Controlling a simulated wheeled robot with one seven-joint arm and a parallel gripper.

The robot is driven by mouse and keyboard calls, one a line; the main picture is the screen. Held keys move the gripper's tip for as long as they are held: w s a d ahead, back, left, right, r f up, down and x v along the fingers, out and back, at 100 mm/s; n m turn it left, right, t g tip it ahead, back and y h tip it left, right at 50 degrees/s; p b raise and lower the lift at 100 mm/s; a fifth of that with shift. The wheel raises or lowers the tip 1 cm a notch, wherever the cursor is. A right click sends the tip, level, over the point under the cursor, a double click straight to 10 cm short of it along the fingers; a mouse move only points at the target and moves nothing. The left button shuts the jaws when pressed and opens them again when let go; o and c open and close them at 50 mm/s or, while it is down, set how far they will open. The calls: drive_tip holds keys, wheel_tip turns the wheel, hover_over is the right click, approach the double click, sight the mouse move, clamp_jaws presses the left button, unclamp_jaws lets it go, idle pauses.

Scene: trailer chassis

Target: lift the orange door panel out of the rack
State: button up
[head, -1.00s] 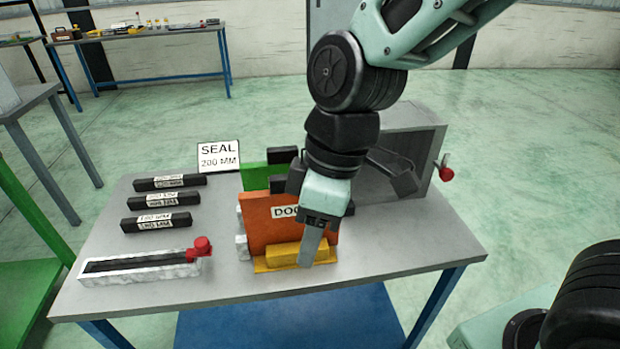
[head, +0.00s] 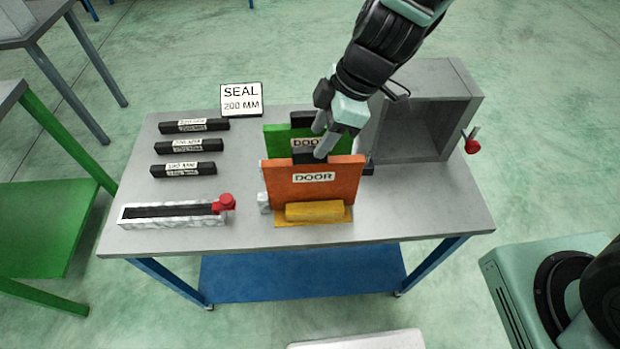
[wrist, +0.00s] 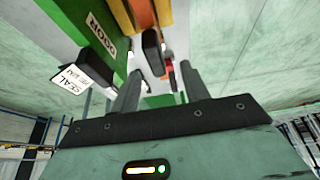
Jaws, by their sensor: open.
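The orange door panel (head: 335,188), labelled DOOR, stands upright in the rack (head: 278,219) behind a yellow block (head: 315,211). A black grip (head: 311,157) tops it. My gripper (head: 321,138) is open, tilted, just above and behind this grip in the head view; its fingers cover part of the green panel behind. In the wrist view, the two fingers (wrist: 160,88) are apart, and a black grip (wrist: 152,52) shows ahead between them. I cannot tell whether a finger touches the grip.
A green door panel (head: 275,140) stands close behind the orange one. A grey open box (head: 440,100) with a red knob (head: 472,146) is at right. Several black seal strips (head: 185,147), a SEAL sign (head: 241,98) and a white channel (head: 165,214) are at left. The table's front is clear.

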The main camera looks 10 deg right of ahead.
sight(306, 159)
drive_tip(key=x, duration=0.3)
drive_tip(key=shift+f, duration=0.15)
drive_tip(key=shift+w+p+x, duration=0.15)
drive_tip(key=shift+p+x, duration=0.15)
drive_tip(key=shift+x, duration=1)
drive_tip(key=shift+w+p+x, duration=0.2)
drive_tip(key=shift+p+x, duration=0.1)
drive_tip(key=shift+x, duration=1)
clamp_jaws()
